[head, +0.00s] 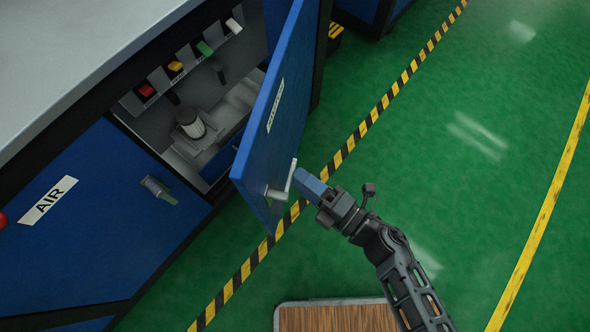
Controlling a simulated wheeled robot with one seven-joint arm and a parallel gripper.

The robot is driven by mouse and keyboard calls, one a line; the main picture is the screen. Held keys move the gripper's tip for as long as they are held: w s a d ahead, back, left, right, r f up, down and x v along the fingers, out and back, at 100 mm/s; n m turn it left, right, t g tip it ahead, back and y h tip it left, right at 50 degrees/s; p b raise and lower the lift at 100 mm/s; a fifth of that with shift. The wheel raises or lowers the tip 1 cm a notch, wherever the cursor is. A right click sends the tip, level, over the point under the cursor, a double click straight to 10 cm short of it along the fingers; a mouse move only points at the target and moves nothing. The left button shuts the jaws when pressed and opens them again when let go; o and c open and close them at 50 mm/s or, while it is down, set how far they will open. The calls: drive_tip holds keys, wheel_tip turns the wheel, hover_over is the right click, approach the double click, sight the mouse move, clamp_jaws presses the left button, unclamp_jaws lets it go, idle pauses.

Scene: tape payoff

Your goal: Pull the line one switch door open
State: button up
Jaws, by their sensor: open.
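A blue door (283,113) with a white label stands swung open from the cabinet, out over the floor. The label's lettering is too small to read. A pale lever handle (284,184) sits near the door's lower free edge. My gripper (308,182) is just right of the handle, open, with its blue fingertip area close to it. I cannot tell whether they touch. Behind the door, the open compartment (222,100) shows red, yellow, green and white switches and a grey cylindrical part.
A shut blue door labelled AIR (85,215) with its own handle (157,189) is at the left. A grey countertop (70,50) lies above. A black-and-yellow floor stripe (375,112) runs under the open door. Green floor at the right is clear.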

drive_tip(key=shift+v, duration=2.25)
drive_tip(key=shift+c, duration=0.2)
